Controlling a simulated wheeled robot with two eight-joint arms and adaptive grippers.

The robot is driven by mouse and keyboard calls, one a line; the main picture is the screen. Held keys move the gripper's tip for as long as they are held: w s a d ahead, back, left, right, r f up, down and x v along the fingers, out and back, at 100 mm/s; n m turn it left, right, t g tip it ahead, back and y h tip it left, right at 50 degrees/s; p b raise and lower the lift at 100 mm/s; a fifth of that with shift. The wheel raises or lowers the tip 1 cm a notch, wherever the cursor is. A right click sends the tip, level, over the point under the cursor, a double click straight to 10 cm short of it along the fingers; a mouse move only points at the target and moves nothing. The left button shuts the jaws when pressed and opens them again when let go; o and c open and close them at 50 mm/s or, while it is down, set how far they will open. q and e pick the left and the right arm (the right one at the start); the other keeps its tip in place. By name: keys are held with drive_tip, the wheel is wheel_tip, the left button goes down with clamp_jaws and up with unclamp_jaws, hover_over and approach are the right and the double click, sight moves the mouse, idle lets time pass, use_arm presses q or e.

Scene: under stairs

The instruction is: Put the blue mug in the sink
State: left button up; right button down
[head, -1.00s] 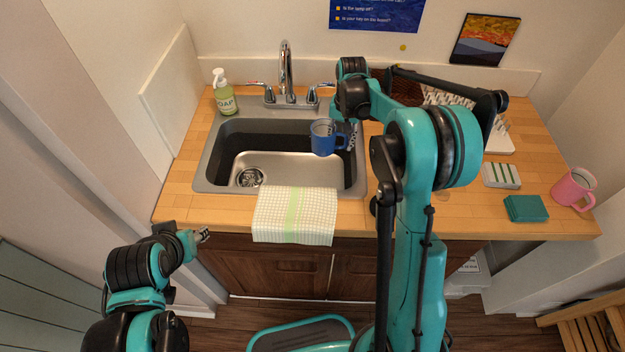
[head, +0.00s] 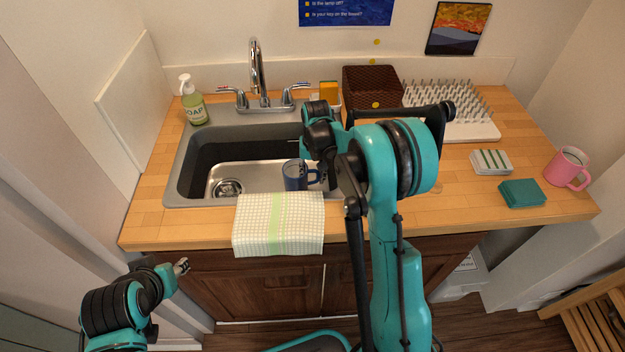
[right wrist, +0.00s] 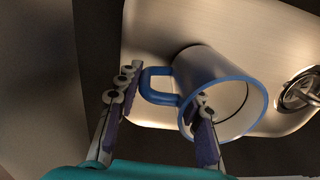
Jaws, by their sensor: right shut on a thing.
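The blue mug (head: 295,176) is down inside the basin of the sink (head: 181,170) at its right side. My right gripper (head: 322,174) is at the mug's handle side, partly hidden by its own arm. In the right wrist view the mug (right wrist: 207,72) looks tilted, with its pale inside showing. My right gripper (right wrist: 166,90) is shut on the mug, with one finger inside the rim and the other beyond the handle. Whether the mug touches the basin floor is unclear. My left gripper (head: 182,267) hangs empty in front of the counter; its fingers are too small to judge.
A checked towel (head: 278,222) drapes over the sink's front edge. The faucet (head: 258,75) and soap bottle (head: 193,102) stand behind the sink. A brown basket (head: 372,80), drying rack (head: 470,125) and pink mug (head: 567,168) are to the right. The basin's left part is clear.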

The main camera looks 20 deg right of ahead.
drive_tip(key=shift+f, duration=0.35)
drive_tip(key=shift+r, duration=0.1)
drive_tip(key=c, duration=1)
unclamp_jaws()
